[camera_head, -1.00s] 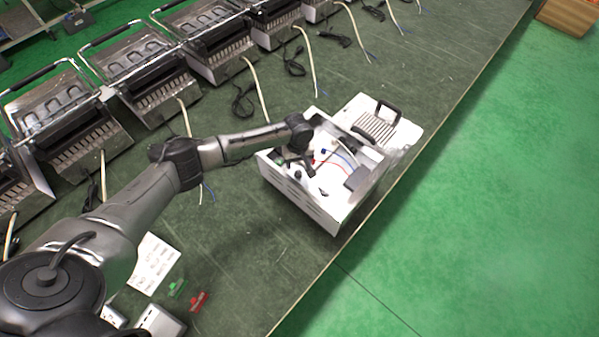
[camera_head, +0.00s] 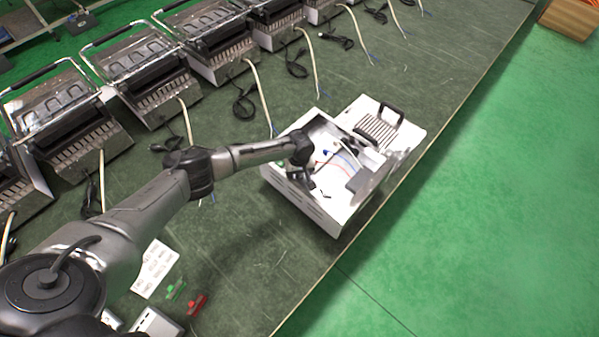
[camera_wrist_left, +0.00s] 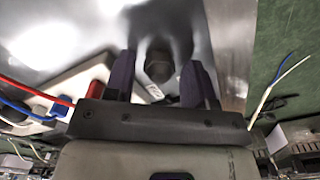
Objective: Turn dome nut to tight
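The white metal housing (camera_head: 318,213) of the appliance stands open on the green bench, with wires inside. My left gripper (camera_head: 308,183) reaches into it from the left. In the left wrist view, the two dark fingers of this gripper (camera_wrist_left: 158,82) stand apart. A dark round-topped piece, seemingly the dome nut (camera_wrist_left: 158,64), shows between them against a shiny metal surface. Gaps show on both sides of it, so the fingers do not appear to grip it. The nut is too small to make out in the head view. My right gripper is not in view.
Red and blue wires (camera_wrist_left: 35,100) run beside the gripper. A ribbed plate with a black handle (camera_head: 378,130) adjoins the housing. Several grills (camera_head: 150,70) line the bench's far side. A paper sheet (camera_head: 155,268), a green piece (camera_head: 175,291) and a red piece (camera_head: 197,304) lie near the front.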

